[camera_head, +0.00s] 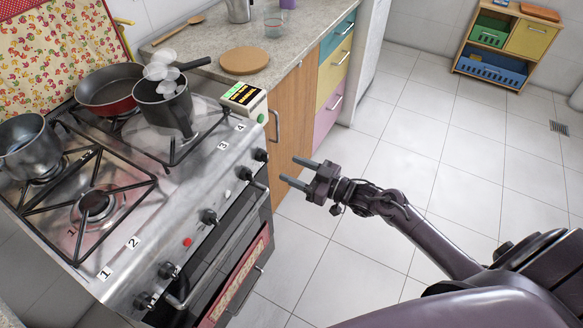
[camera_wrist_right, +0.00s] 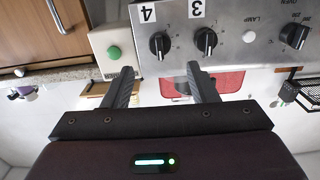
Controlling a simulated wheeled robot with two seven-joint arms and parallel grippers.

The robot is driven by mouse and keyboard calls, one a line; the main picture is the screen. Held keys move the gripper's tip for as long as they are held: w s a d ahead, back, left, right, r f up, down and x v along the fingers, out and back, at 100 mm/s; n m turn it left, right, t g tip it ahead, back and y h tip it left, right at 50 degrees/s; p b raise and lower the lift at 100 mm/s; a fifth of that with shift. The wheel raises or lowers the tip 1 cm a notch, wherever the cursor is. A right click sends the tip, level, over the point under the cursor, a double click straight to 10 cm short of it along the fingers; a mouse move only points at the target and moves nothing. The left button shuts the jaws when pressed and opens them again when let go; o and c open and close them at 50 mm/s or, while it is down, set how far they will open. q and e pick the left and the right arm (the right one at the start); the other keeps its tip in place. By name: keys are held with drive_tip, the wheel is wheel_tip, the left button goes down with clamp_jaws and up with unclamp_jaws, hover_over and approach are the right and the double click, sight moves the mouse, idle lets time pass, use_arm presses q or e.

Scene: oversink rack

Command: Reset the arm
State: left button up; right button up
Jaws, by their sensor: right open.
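My right gripper (camera_head: 300,172) is open and empty, held over the floor in front of the stove (camera_head: 205,205) in the head view. Its two fingers point left toward the stove front. In the right wrist view the open fingers (camera_wrist_right: 162,88) show with nothing between them, before the stove's control panel (camera_wrist_right: 230,35) with knobs marked 3 and 4. My right arm (camera_head: 430,235) reaches in from the lower right. My left gripper is not in view.
A steaming dark pot (camera_head: 163,108), a red pan (camera_head: 106,92) and a grey pot (camera_head: 27,145) stand on the stove. A display box with a green button (camera_head: 244,100) sits at its right corner. Cabinets (camera_head: 262,135) stand beyond it. The tiled floor (camera_head: 400,140) is clear.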

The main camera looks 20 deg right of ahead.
idle(0.3)
drive_tip(key=s+d+f+m+g+h, duration=0.1)
drive_tip(key=s+f+m+g+h, duration=0.3)
drive_tip(key=f, duration=0.6)
drive_tip(key=s+d+f+n+t+h, duration=0.15)
drive_tip(key=s+f, duration=0.35)
drive_tip(key=f, duration=0.5)
drive_tip(key=s+d+f+m+g+h, duration=0.25)
drive_tip(key=s+f, duration=0.25)
drive_tip(key=f, duration=0.4)
drive_tip(key=s+a+f+g+h, duration=0.1)
drive_tip(key=s+f+g, duration=0.1)
drive_tip(key=s+f, duration=0.3)
drive_tip(key=s+a+f+g+h, duration=0.1)
drive_tip(key=s+a+f+g, duration=0.1)
drive_tip(key=s, duration=1.2)
drive_tip(key=s+a+f+g+h+p, duration=0.1)
drive_tip(key=s+f+g, duration=0.3)
drive_tip(key=s+f, duration=0.3)
drive_tip(key=s, duration=0.3)
drive_tip(key=shift+s+a+f, duration=0.2)
drive_tip(key=shift+s+f, duration=0.05)
drive_tip(key=shift+f, duration=0.05)
